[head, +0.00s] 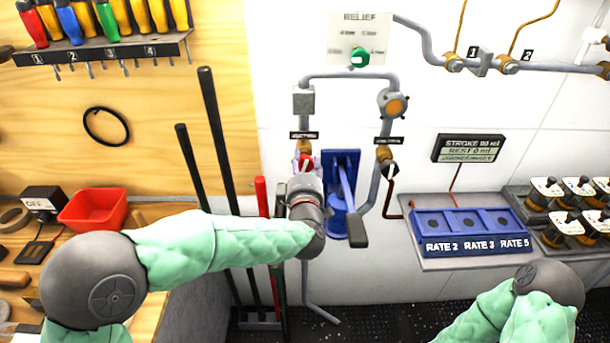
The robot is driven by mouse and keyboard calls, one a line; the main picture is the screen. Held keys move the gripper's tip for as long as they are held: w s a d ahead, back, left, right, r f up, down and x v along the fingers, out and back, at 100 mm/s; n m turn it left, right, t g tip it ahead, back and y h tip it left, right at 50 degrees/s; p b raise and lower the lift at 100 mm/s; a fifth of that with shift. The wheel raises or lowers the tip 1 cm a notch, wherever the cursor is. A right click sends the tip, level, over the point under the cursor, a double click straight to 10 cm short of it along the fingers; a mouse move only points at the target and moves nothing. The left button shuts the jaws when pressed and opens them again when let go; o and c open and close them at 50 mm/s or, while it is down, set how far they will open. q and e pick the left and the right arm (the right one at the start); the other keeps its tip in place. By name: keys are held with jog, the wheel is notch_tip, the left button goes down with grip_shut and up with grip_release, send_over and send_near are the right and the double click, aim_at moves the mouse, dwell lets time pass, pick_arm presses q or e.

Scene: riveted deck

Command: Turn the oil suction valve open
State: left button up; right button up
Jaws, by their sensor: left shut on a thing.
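A small brass valve with a red handle (305,162) sits on the left vertical pipe, under a black label (304,135) too small to read. My left gripper (305,174) reaches up from below and is shut on the red handle. The gripper and wrist hide the lower part of the valve and the pipe beneath. A second brass valve (384,153) with a dark handle is on the right pipe, under its own label. My right arm shows at the lower right, but its gripper is out of view.
A blue hand pump (341,200) stands just right of my left gripper. The blue rate block (472,232) is further right. Dark bars (215,130) and a red bar (262,205) stand to the left. A relief panel (360,40) with a green knob is above.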

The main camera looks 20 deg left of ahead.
pick_arm(q)
jog(key=shift+a+r+n+b, duration=0.15)
jog(key=shift+r+n+b, duration=0.05)
jog(key=shift+n+b, duration=0.55)
jog(key=shift+a+r+n+b, duration=0.1)
jog(key=shift+r+n+b, duration=0.05)
jog(key=shift+n+b, duration=0.55)
jog(key=o, duration=1)
jog(key=shift+o, duration=0.8)
jog(key=shift+a+f, duration=0.1)
jog(key=shift+a, duration=0.05)
jog(key=shift+f, duration=0.1)
jog(key=shift+d, duration=0.2)
